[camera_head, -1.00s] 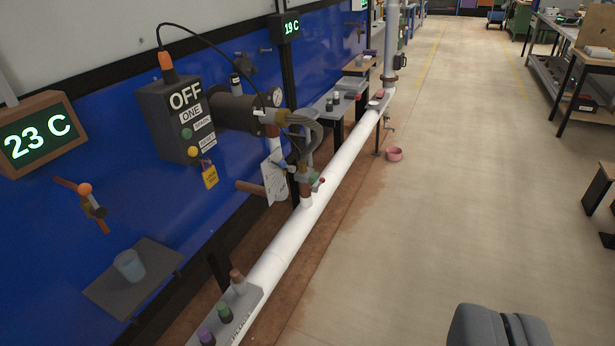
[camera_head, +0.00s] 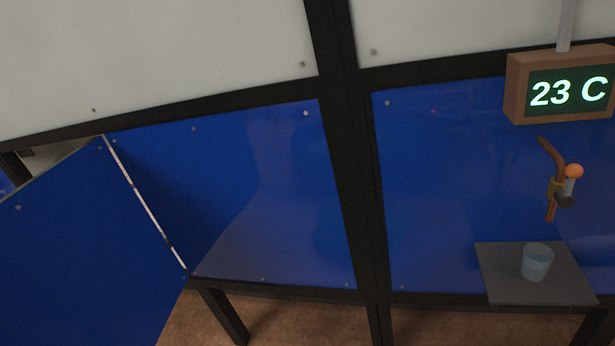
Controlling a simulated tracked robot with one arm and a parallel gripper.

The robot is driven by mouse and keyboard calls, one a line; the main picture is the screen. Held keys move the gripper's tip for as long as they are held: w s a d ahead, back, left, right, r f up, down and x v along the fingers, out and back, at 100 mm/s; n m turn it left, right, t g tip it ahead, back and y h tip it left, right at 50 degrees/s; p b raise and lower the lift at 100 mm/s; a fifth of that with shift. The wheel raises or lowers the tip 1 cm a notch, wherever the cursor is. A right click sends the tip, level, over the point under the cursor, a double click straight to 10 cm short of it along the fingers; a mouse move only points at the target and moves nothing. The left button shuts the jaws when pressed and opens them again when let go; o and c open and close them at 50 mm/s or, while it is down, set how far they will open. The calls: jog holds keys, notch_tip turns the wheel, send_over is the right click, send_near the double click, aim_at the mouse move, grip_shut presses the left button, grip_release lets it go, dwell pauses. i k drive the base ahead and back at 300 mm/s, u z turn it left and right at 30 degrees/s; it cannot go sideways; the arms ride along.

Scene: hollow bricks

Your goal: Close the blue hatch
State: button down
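The blue hatch (camera_head: 75,245) is a flat blue panel at the left of the view. It stands swung out at an angle to the blue wall. A pale hinge-like strip (camera_head: 146,202) runs along its right edge, where it meets the fixed blue wall panel (camera_head: 265,195). The hatch's left and lower parts run out of the picture. A small gap shows above its top edge at the far left. My gripper is not in view, and nothing of it shows near the hatch.
A grey shelf (camera_head: 515,285) with a clear cup (camera_head: 536,263) juts from the wall at the right. Above it are a copper pipe with an orange-knobbed valve (camera_head: 562,185) and a "23 C" display (camera_head: 565,88). Brown floor (camera_head: 285,325) shows below the wall.

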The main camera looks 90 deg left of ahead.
aim_at(83, 263)
jog(key=u, duration=0.9)
jog(key=i, duration=0.1)
jog(key=u, duration=2.9)
jog(key=i, duration=0.35)
jog(key=z, duration=0.3)
jog(key=k, duration=0.35)
jog(key=u, duration=1.2)
